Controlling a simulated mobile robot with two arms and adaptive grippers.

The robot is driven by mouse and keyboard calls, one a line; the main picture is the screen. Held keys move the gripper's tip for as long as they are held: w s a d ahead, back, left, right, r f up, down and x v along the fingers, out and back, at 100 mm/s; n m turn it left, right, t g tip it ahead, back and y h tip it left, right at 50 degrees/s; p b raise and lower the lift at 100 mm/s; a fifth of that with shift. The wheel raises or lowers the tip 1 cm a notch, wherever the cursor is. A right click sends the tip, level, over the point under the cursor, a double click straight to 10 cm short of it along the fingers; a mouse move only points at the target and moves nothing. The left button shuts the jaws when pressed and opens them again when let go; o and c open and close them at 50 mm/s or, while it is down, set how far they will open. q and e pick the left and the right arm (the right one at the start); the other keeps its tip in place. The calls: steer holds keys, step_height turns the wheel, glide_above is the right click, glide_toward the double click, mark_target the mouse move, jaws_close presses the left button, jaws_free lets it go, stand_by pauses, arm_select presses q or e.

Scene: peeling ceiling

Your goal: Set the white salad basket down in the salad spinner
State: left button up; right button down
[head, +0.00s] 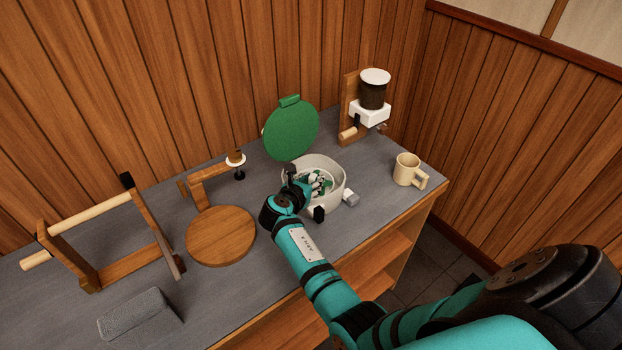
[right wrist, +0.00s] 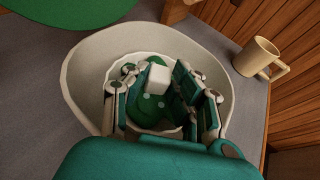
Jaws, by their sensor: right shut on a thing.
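The salad spinner (head: 341,175) is a wide white bowl on the counter, with its green lid (head: 292,129) standing open behind it. In the right wrist view the bowl (right wrist: 88,80) surrounds my right gripper (right wrist: 160,92). The white salad basket (right wrist: 113,72) shows as a thin pale rim inside the bowl, around a green surface. My right gripper (head: 318,184) reaches down into the bowl and is shut on the basket, with a white block between its fingers. The fingers hide much of the basket, so I cannot tell whether it rests on the bottom. My left gripper is out of view.
A beige mug (head: 406,169) stands right of the spinner near the counter edge. A dispenser (head: 372,95) stands behind. A round wooden board (head: 220,236) with a press arm, a wooden frame (head: 95,215) and a grey block (head: 132,314) are to the left.

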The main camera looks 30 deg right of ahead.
steer(key=c, duration=1)
jaws_free()
step_height(320, 180, up, 10)
